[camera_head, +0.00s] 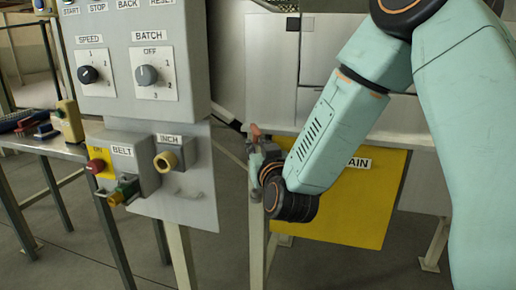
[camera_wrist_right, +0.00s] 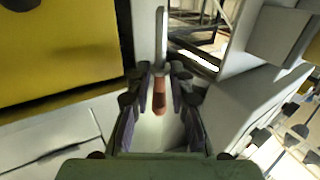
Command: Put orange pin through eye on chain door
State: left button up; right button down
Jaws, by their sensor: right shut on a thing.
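My right gripper (camera_head: 262,168) is at the left edge of the yellow chain door (camera_head: 378,205), whose label is partly covered by my arm. In the right wrist view its fingers (camera_wrist_right: 160,82) close around the orange pin (camera_wrist_right: 160,97), with the orange part between them. A grey bar extends beyond the pin in that view; I cannot tell whether it is the pin's shaft or part of the frame. In the head view an orange end (camera_head: 256,132) shows just above the gripper. The eye cannot be made out, so I cannot tell how the pin sits to it. My left gripper is not in view.
A grey control panel (camera_head: 120,55) with knobs stands left of the gripper. Below it are the BELT box (camera_head: 128,160), the yellow INCH button (camera_head: 165,161) and a red button (camera_head: 96,166). A bench (camera_head: 60,150) with small items is at far left. A post stands close to the gripper.

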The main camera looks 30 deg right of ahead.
jog(key=shift+s+f+b, duration=0.15)
jog(key=shift+f+b, duration=0.35)
jog(key=shift+f, duration=0.15)
jog(key=b, duration=0.3)
send_over(259, 194)
jog(key=shift+f, duration=2.25)
jog(key=shift+s+a, duration=0.35)
jog(key=shift+s, duration=0.05)
jog(key=shift+r, duration=0.1)
jog(key=shift+p, duration=0.5)
jog(key=shift+s+f+b, duration=0.1)
jog(key=shift+f+b, duration=2.45)
jog(key=shift+f, duration=1.05)
